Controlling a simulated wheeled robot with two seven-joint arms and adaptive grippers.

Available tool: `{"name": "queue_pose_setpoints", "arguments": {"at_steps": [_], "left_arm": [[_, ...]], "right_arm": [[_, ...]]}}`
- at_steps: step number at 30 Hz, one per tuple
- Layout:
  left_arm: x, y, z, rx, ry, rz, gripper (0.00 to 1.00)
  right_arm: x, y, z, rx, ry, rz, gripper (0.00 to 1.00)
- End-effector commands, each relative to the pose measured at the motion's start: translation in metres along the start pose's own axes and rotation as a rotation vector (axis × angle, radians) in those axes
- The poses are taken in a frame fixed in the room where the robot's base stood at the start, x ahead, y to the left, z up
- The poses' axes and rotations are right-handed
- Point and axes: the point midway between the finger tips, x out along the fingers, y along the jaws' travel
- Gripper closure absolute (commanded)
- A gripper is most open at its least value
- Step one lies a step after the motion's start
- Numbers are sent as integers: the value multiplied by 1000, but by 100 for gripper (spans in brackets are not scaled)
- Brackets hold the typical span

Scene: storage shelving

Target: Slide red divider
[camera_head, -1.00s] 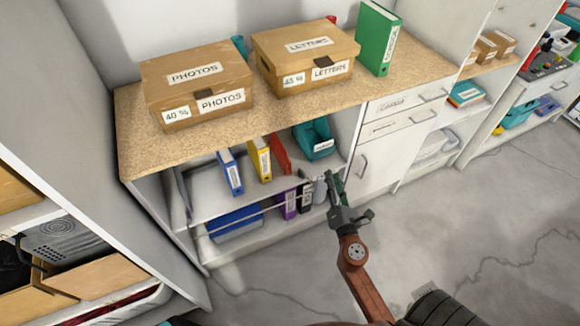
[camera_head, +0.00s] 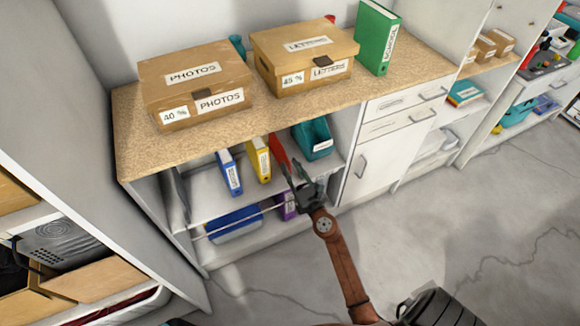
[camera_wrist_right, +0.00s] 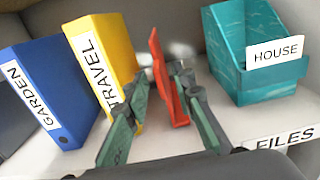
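The red divider (camera_head: 279,152) stands upright on the upper inside shelf of the open cabinet, between the yellow TRAVEL binder (camera_head: 259,159) and the teal HOUSE bin (camera_head: 313,140). In the right wrist view the red divider (camera_wrist_right: 167,80) shows between my fingertips, with a gap on the left side; contact on the right side is unclear. My right gripper (camera_head: 295,172) is open at the shelf front, and its fingers (camera_wrist_right: 162,75) point inward, one on each side of the divider. My left gripper is not in view.
A blue GARDEN binder (camera_head: 229,172) stands left of the yellow one. Below are a blue bin (camera_head: 234,222) and a purple binder (camera_head: 289,205). The countertop (camera_head: 150,147) overhangs the shelf and holds PHOTOS (camera_head: 195,85) and LETTERS (camera_head: 303,57) boxes. A closed cabinet door (camera_head: 388,162) is to the right.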

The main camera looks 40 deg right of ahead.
Motion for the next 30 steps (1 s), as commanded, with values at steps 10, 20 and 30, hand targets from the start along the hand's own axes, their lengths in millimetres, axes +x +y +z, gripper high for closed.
{"name": "queue_pose_setpoints", "arguments": {"at_steps": [10,20,30], "left_arm": [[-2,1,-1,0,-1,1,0],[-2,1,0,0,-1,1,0],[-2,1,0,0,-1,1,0]], "right_arm": [[4,0,0,1,0,0,78],[4,0,0,1,0,0,100],[4,0,0,1,0,-1,100]]}}
